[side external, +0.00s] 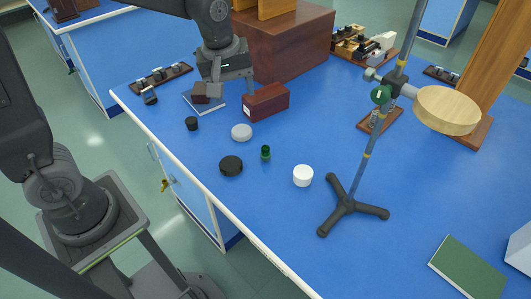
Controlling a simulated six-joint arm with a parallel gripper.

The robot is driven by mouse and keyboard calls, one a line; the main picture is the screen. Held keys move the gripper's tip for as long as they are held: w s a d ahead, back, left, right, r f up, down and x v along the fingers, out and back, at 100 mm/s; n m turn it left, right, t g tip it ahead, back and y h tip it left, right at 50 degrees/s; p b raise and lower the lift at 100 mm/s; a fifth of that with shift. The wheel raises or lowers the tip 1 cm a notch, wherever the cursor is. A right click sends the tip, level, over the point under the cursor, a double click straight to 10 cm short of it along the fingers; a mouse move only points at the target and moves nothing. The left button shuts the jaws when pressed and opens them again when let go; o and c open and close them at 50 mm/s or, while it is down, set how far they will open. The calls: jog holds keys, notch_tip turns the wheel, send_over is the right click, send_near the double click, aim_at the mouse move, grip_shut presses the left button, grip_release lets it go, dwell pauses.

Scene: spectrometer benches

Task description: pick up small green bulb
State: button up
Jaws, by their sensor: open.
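The small green bulb (265,153) stands on the blue bench top, between a black disc and a white cap. It is small and dark green. My gripper (231,92) is up and to the left of it in the picture, near a dark red box, well apart from the bulb. The gripper is open. I cannot tell whether its fingers touch the box or the small dark block by them.
Near the bulb are a black disc (231,166), a white disc (241,132) and a white cap (303,175). The dark red box (265,102) lies behind. A tripod stand (348,205) rises at right. The blue bench (300,235) is clear in front.

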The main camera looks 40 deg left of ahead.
aim_at(265, 147)
jog(key=w+f+n, duration=0.2)
jog(key=f, duration=0.4)
jog(key=w+f+n+g, duration=0.1)
jog(key=w+f+n, duration=0.1)
jog(key=f, duration=0.4)
jog(key=w+d+f+n+g, duration=0.1)
jog(key=w+f+n, duration=0.1)
jog(key=f, duration=0.4)
jog(key=shift+w+f, duration=0.25)
jog(key=shift+w, duration=0.55)
jog(key=shift+w+d+f, duration=0.1)
jog(key=shift+f, duration=1.35)
jog(key=shift+w+d+f, duration=0.1)
jog(key=shift+f, duration=1.3)
jog(key=shift+c, duration=0.3)
jog(key=c, duration=0.9)
